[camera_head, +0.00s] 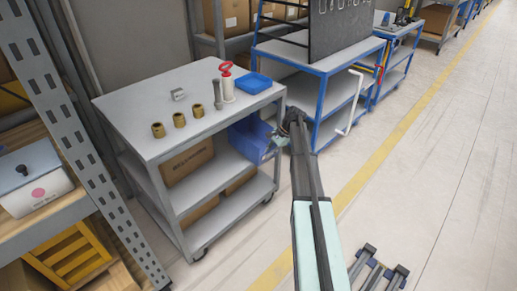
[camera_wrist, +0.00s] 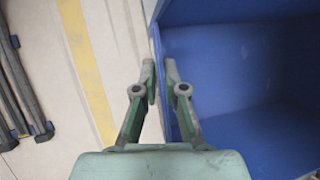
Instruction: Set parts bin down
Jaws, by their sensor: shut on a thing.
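The blue parts bin (camera_head: 246,140) is at the right end of the grey cart, at the level of its middle shelf. Part of it is hidden behind the cart's top and post. My gripper (camera_head: 284,143) reaches it from the right. In the wrist view the bin (camera_wrist: 240,70) fills the right side, with its open inside showing and looking empty. My gripper (camera_wrist: 159,80) is shut on the bin's near wall, one finger on each side of it. I cannot tell whether the bin rests on the shelf.
Cardboard boxes (camera_head: 187,163) sit on the middle shelf. A blue-framed cart (camera_head: 320,90) stands close behind. Open floor lies to the right.

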